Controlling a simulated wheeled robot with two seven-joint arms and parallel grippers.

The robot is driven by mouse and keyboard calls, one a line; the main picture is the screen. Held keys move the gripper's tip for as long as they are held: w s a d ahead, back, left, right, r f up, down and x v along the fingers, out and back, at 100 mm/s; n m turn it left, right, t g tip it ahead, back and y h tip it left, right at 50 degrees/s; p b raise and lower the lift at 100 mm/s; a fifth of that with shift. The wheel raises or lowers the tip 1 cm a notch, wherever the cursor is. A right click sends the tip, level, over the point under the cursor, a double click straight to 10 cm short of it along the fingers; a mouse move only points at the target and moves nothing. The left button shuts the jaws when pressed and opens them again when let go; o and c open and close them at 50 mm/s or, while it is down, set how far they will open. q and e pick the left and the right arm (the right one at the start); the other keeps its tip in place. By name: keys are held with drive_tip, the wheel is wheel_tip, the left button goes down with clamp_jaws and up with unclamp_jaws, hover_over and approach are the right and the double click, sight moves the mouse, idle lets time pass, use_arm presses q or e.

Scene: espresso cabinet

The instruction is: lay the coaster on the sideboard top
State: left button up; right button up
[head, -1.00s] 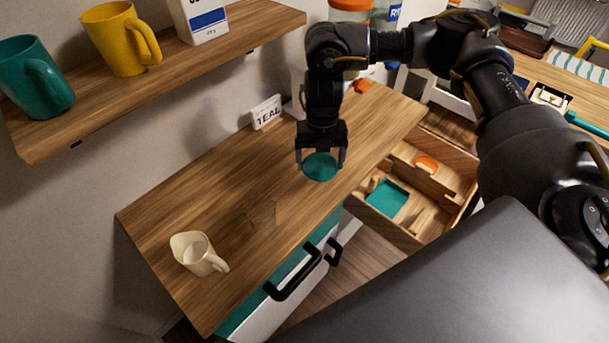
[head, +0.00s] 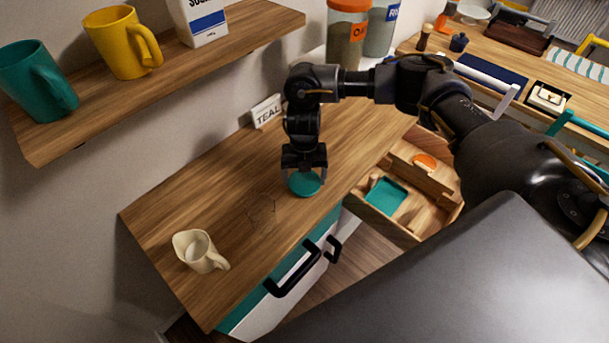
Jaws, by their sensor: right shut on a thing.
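The teal round coaster (head: 304,185) is between the fingers of my right gripper (head: 305,176), which is shut on it. The gripper points down over the wooden sideboard top (head: 215,205). The coaster is low over the right-middle part of the top, near its front edge. I cannot tell whether it touches the wood. A faint thin outline (head: 262,211) is marked on the top just left of the coaster. My left gripper is not in view.
A cream jug (head: 199,252) stands at the sideboard's front left. A TEAL sign (head: 267,111) stands at the wall. An open drawer (head: 395,205) with a teal tray and an orange disc is at the right. A shelf (head: 165,85) holding mugs overhangs the back left.

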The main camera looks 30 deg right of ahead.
sight(304, 175)
drive_tip(key=shift+f, duration=0.1)
drive_tip(key=o, duration=0.9)
drive_tip(key=shift+o, duration=0.2)
drive_tip(key=shift+r, duration=0.2)
wheel_tip(304, 175, up, 12)
drive_tip(key=w+b, duration=0.1)
drive_tip(key=shift+w+d+f+b, duration=0.15)
drive_tip(key=shift+w+d+b, duration=0.1)
drive_tip(key=shift+d+b, duration=0.1)
